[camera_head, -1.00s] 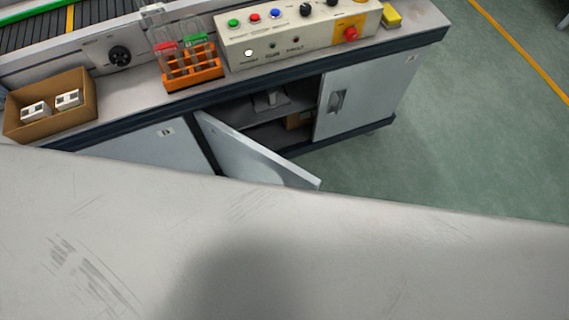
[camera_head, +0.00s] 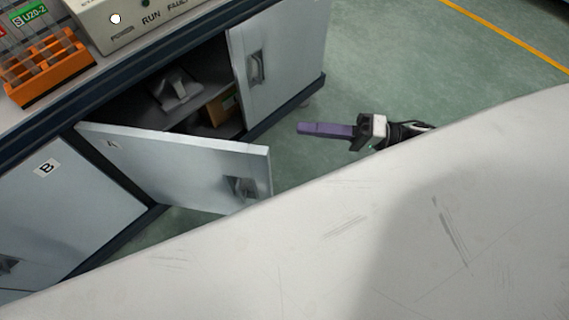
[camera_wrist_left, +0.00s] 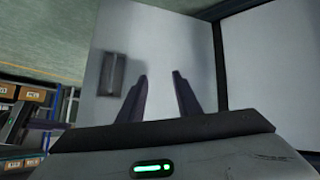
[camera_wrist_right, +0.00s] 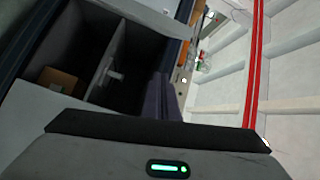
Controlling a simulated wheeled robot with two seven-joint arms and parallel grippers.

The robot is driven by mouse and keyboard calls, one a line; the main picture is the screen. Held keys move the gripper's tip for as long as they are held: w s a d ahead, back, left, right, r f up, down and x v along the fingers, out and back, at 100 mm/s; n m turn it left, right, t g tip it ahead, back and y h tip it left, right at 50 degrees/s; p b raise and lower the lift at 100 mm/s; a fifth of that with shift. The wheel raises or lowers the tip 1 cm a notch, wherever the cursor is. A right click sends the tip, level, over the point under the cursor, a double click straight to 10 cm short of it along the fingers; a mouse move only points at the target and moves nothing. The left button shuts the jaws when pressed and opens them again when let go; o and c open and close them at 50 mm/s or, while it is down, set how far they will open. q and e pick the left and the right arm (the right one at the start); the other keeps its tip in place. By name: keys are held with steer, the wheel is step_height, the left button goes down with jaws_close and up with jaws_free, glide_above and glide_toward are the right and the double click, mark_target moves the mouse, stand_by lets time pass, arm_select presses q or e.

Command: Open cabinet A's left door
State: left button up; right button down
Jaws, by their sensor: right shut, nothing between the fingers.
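Cabinet A's left door (camera_head: 175,170) is a pale grey panel with an "A" label and a recessed handle (camera_head: 242,188) near its free edge. It stands well ajar, swung out from the cabinet, with the dark interior showing behind it. My right gripper (camera_head: 325,130) is shut and empty, to the right of the door's free edge and apart from it in the picture. In the right wrist view its closed fingers (camera_wrist_right: 161,95) show against the open cabinet. My left gripper (camera_wrist_left: 160,98) shows only in its wrist view, open, facing a pale panel with a handle (camera_wrist_left: 111,75).
Cabinet A's right door (camera_head: 285,60) is shut. Inside are a grey metal piece (camera_head: 176,88) and a brown box (camera_head: 220,107). A door marked B (camera_head: 75,200) is at left. An orange rack (camera_head: 45,70) and control panel (camera_head: 140,22) stand on top. Green floor is clear at right.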

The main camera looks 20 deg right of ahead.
steer(key=s+d+f+g+y+b, duration=0.1)
steer(key=s+d+f+g+b, duration=0.1)
steer(key=d+g, duration=0.15)
steer(key=a+b, duration=0.1)
steer(key=a, duration=0.9)
steer(key=shift+w+a+r+m, duration=0.15)
steer(key=shift+a+r+m, duration=0.2)
steer(key=shift+r+m, duration=0.1)
steer(key=shift+t, duration=0.25)
